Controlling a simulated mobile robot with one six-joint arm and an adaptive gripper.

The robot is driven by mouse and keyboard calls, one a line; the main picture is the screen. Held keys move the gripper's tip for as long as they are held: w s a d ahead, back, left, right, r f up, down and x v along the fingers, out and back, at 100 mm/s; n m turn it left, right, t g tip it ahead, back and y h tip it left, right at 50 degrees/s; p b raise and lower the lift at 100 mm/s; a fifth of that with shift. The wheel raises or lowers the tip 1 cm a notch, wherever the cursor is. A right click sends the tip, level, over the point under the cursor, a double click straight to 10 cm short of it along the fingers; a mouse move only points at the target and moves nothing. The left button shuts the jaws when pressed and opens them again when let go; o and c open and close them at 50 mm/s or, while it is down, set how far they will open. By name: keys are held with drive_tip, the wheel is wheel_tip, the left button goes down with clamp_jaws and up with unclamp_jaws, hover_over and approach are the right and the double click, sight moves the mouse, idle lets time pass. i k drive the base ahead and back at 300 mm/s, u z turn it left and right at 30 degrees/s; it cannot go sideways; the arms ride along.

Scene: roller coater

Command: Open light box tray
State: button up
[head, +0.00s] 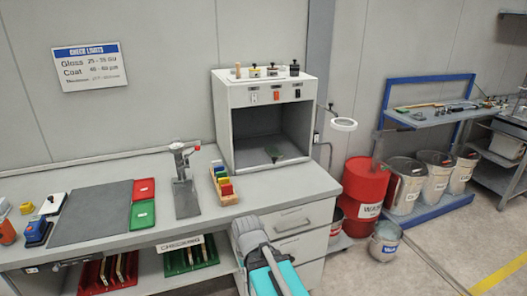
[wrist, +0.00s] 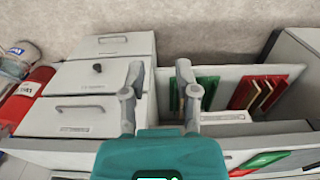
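The light box (head: 222,118) is a white open-fronted cabinet on the bench, with a row of switches across its upper front. Its dark interior holds a small dark green item (head: 274,153) on the floor. I cannot make out a separate tray there. My gripper (wrist: 160,78) shows in the wrist view with its two grey fingers spread apart and nothing between them. It is in front of the bench's under-counter area, between the drawer unit (wrist: 70,116) and the racks. The light box is not recognisable in the wrist view. My fingertips do not show in the head view.
The drawers (head: 304,218) are closed under the bench's right end. Green (head: 190,258) and red (head: 107,272) racks stand on the lower shelf. A box of coloured cards (head: 222,185) and a stand (head: 185,195) are on the bench. A red drum (head: 363,190) and buckets are right.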

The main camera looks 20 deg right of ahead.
sight(249, 156)
drive_tip(key=z, duration=0.45)
drive_tip(key=i, duration=1.15)
drive_tip(key=u, duration=0.4)
